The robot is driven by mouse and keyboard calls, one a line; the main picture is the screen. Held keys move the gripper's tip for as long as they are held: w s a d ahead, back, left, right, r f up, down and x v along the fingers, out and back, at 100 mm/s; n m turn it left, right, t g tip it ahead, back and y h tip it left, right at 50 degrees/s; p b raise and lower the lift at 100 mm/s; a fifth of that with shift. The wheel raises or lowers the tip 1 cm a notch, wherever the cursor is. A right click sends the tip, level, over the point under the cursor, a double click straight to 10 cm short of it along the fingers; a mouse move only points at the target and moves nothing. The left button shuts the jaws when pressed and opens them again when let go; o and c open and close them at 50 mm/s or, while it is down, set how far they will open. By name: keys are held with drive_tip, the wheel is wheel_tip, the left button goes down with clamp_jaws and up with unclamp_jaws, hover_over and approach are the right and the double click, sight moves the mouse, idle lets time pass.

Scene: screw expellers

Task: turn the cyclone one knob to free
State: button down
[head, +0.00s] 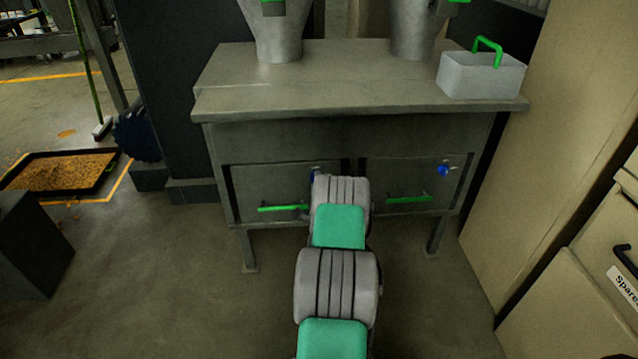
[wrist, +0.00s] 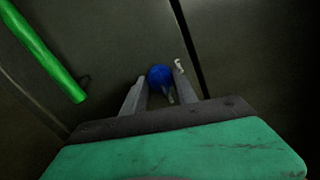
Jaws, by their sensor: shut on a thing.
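The blue knob (wrist: 160,75) sits on the front of the left grey door, and in the wrist view it shows between my fingertips. My gripper (wrist: 161,78) is shut on this knob, one finger on each side. A small pale metal piece (wrist: 180,66) shows beside the right fingertip. In the head view my arm hides the gripper and most of the knob; only a sliver of the blue knob (head: 312,176) shows at the arm's left edge. I see no readable label for the knob's position.
A second blue knob (head: 443,169) is on the right door. Green bar handles cross the left door (head: 283,208) and right door (head: 409,199). A grey box with a green handle (head: 480,76) stands on the bench top (head: 330,85). Beige cabinets (head: 560,310) stand right.

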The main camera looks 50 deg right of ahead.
drive_tip(key=c, duration=1)
unclamp_jaws()
drive_tip(key=shift+o, duration=0.2)
drive_tip(key=b+v, duration=0.1)
drive_tip(key=v, duration=0.6)
drive_tip(key=shift+s+a+b, duration=0.3)
drive_tip(key=shift+b, duration=0.05)
